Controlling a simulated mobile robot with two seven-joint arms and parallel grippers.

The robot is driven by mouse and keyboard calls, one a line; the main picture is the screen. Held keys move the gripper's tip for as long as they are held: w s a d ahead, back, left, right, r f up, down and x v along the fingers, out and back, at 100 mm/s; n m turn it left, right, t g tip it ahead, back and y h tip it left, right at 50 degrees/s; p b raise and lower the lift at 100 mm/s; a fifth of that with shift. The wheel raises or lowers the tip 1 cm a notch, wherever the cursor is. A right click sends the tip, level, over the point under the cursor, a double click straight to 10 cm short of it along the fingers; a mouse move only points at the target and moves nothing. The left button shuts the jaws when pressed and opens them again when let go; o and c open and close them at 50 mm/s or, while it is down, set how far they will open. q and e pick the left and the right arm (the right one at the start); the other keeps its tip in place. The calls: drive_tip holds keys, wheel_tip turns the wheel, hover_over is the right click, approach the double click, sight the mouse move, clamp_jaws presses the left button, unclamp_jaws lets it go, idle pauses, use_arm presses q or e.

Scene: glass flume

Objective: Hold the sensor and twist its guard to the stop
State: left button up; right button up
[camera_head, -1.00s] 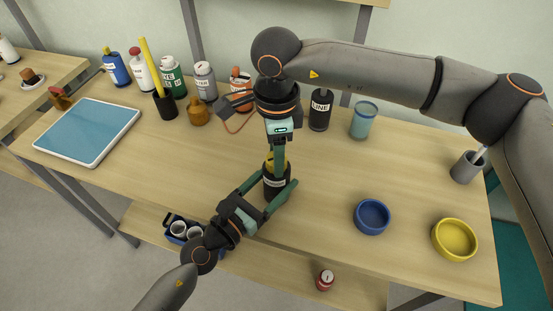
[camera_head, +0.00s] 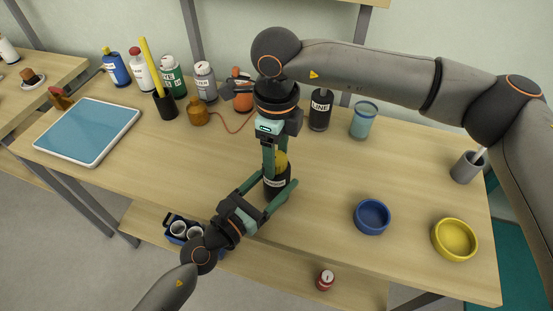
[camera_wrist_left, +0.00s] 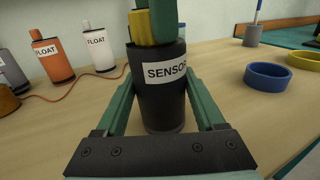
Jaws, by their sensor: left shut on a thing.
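The sensor (camera_head: 276,184) is a black upright cylinder with a white label, standing near the table's front edge. It also shows in the left wrist view (camera_wrist_left: 160,96), its label partly reading SENSOR. Its yellow guard (camera_head: 282,162) sits on top, partly hidden by a finger; it shows in the left wrist view too (camera_wrist_left: 143,30). My left gripper (camera_head: 277,193) is shut on the sensor's body, one finger on each side. My right gripper (camera_head: 272,160) points down from above with its green fingers at the guard. Whether they press on the guard is hidden.
Several bottles stand along the back, including a black LINE bottle (camera_head: 320,109) and an orange float (camera_head: 242,88) with a cord. A tablet (camera_head: 90,132) lies left. A blue bowl (camera_head: 372,216) and a yellow bowl (camera_head: 455,239) stand right. The table between is clear.

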drive_tip(key=shift+o, duration=0.2)
drive_tip(key=shift+r, duration=3.05)
use_arm(q)
drive_tip(key=o, duration=1.5)
drive_tip(key=shift+s, duration=0.1)
